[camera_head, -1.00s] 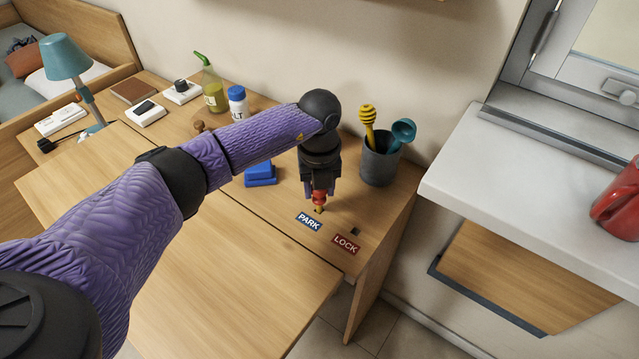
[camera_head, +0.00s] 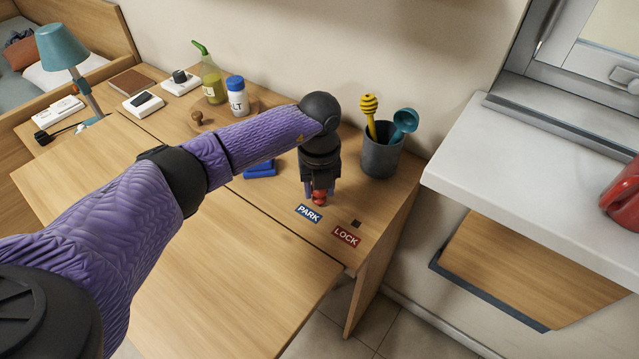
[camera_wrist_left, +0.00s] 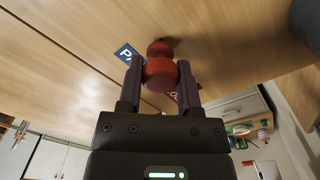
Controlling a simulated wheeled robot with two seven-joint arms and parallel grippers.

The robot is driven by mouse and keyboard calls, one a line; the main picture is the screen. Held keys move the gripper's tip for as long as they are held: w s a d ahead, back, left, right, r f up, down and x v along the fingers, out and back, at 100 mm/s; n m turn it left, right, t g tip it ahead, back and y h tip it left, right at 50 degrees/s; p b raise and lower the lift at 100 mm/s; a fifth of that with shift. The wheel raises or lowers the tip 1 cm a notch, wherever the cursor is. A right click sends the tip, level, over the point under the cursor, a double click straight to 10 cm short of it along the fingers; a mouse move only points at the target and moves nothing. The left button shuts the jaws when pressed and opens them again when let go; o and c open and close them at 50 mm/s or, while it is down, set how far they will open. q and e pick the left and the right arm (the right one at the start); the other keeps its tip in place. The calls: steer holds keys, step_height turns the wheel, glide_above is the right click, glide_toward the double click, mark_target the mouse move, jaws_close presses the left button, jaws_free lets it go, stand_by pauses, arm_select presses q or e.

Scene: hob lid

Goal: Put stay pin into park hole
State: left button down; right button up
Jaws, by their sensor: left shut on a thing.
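The stay pin has a red knob (camera_head: 319,198), which also shows in the wrist view (camera_wrist_left: 160,72). My left gripper (camera_head: 318,193) points down at the desk and is shut on the knob, with one finger on each side in the wrist view (camera_wrist_left: 160,68). The pin is low, just behind the blue PARK label (camera_head: 308,213). Its brass shank does not show, and the park hole is hidden under the knob and gripper. The dark square lock hole (camera_head: 355,223) is open, by the red LOCK label (camera_head: 346,236). My right gripper is not in view.
A grey cup (camera_head: 381,152) with a yellow dipper and teal scoop stands close right of the gripper. A blue block (camera_head: 260,169) lies to its left. A white-and-blue salt bottle (camera_head: 237,97) stands farther back. The front wooden panel (camera_head: 220,270) is bare.

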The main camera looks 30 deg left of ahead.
arm_select(q)
steer(key=shift+f, duration=0.25)
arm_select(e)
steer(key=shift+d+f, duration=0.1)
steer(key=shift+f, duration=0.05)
arm_select(q)
steer(key=shift+f, duration=0.1)
steer(key=c, duration=0.6)
jaws_free()
steer(key=o, duration=0.4)
steer(key=shift+r, duration=0.3)
step_height(320, 180, up, 9)
steer(key=p, duration=0.3)
steer(key=shift+p, duration=0.4)
steer(key=shift+r, duration=0.25)
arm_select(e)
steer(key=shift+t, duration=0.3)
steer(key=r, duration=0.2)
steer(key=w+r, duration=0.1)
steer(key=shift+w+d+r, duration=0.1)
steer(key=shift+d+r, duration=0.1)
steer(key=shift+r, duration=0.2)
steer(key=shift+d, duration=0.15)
